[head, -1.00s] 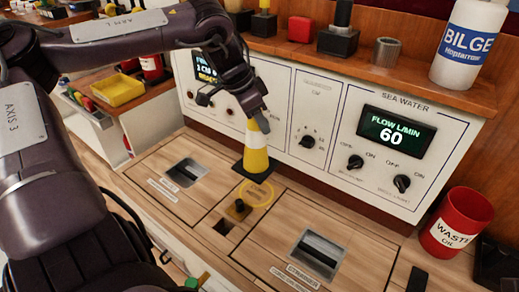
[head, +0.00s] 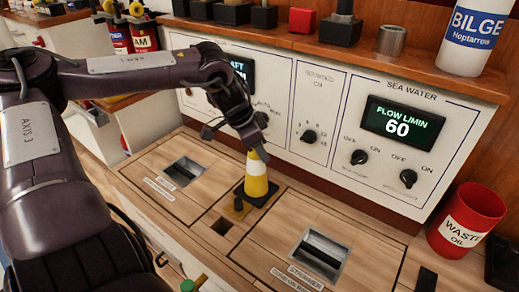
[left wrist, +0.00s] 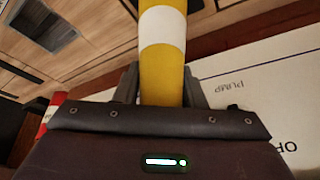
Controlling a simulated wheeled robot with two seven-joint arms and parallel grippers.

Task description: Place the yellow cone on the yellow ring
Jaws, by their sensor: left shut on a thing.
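The yellow cone (head: 257,178), with a white band and a dark square base, stands upright over the wooden deck where the yellow ring was visible. Its base hides the ring, so I cannot tell how well it is centred or whether it touches the deck. My left gripper (head: 257,153) is shut on the cone's upper part from above. In the left wrist view the yellow and white cone (left wrist: 162,60) runs up between the fingers. My right gripper is not in view.
A small dark knob (head: 237,207) and a square hole (head: 222,226) are just in front of the cone. Recessed hatch handles (head: 320,252) lie to either side. The white control panel (head: 300,170) stands behind. A red waste oil bin (head: 467,222) is at the right.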

